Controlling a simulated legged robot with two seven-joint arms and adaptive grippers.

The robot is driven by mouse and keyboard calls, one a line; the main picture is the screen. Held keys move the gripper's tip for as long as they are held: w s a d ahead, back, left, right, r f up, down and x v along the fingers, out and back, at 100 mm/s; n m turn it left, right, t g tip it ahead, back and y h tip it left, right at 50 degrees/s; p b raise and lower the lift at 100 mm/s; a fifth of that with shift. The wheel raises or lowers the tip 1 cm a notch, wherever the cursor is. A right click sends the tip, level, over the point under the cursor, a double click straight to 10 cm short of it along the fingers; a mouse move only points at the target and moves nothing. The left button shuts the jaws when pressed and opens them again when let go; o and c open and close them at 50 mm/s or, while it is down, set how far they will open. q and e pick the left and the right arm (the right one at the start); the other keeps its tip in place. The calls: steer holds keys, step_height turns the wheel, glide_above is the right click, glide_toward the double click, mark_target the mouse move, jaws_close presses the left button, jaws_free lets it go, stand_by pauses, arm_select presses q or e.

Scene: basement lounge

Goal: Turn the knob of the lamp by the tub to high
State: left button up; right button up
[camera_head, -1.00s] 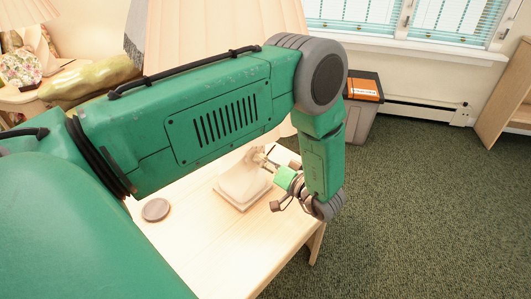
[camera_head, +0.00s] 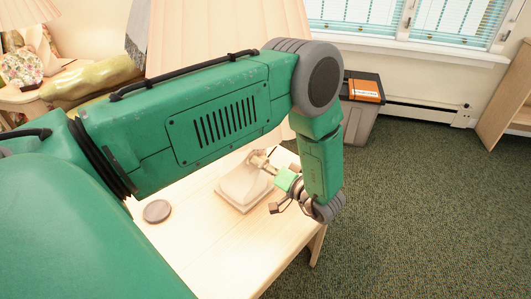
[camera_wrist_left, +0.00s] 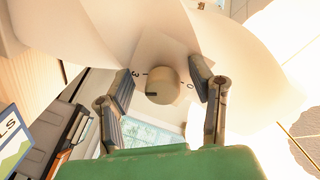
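The lamp stands on a pale wooden table, with its pleated shade (camera_head: 225,35) at the top and its square base (camera_head: 240,192) on the tabletop. My arm hides its middle in the head view. In the left wrist view the lamp's round beige knob (camera_wrist_left: 162,84) shows, with a dark mark at its lower left. A "3" and a "0" are printed beside it. My left gripper (camera_head: 272,182) is at the lamp's right side. In the wrist view its fingers (camera_wrist_left: 163,78) are apart, one on each side of the knob, with gaps visible. My right gripper is not in view.
A grey tub (camera_head: 360,122) with a dark lid and an orange item (camera_head: 364,90) on it stands by the wall. A round dark disc (camera_head: 157,211) lies on the table (camera_head: 215,255). Green carpet (camera_head: 430,210) is clear at the right.

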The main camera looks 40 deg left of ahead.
arm_select(q)
steer(key=d, duration=1.2)
steer(key=shift+s+r, duration=0.25)
steer(key=shift+r, duration=0.15)
